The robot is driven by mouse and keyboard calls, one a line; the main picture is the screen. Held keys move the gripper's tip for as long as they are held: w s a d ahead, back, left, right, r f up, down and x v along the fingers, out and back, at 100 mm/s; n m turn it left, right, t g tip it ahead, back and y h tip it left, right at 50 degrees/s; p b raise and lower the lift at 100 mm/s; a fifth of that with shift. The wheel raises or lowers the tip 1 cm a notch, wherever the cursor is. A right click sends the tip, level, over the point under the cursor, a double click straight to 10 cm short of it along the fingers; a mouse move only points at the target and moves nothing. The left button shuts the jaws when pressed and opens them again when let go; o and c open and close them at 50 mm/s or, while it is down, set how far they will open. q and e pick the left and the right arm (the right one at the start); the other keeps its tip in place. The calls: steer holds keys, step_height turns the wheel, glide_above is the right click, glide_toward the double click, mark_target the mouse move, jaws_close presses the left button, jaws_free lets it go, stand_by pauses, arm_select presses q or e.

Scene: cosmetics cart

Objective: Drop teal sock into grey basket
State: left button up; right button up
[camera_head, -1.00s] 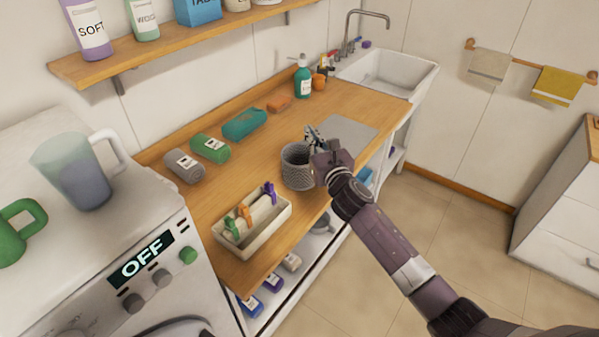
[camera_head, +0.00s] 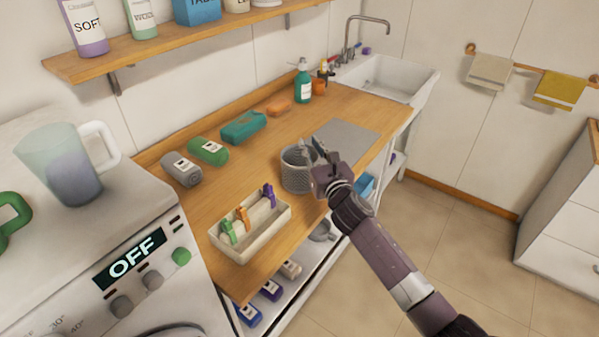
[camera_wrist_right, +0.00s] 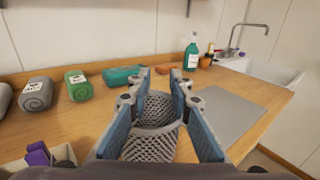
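The teal sock (camera_head: 243,126) lies as a soft roll on the wooden counter, near the wall; it also shows in the right wrist view (camera_wrist_right: 123,76). The grey basket (camera_head: 296,175) is an upright mesh cup on the counter, in front of the sock and to its right. My right gripper (camera_head: 318,150) is at the basket's right rim. In the wrist view its fingers (camera_wrist_right: 160,82) are apart and the basket (camera_wrist_right: 152,139) shows between and below them. Whether they touch it I cannot tell. No sock is in the fingers. My left gripper is not in view.
A green roll (camera_head: 208,151) and a grey roll (camera_head: 181,168) lie left of the sock, an orange bar (camera_head: 278,107) to its right. A cream tray (camera_head: 246,246) with clips stands at the front. A grey mat (camera_head: 347,137), a teal bottle (camera_head: 303,82) and a sink (camera_head: 389,76) are farther right.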

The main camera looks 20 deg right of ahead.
steer(key=s, duration=1.2)
steer(key=shift+d, duration=0.3)
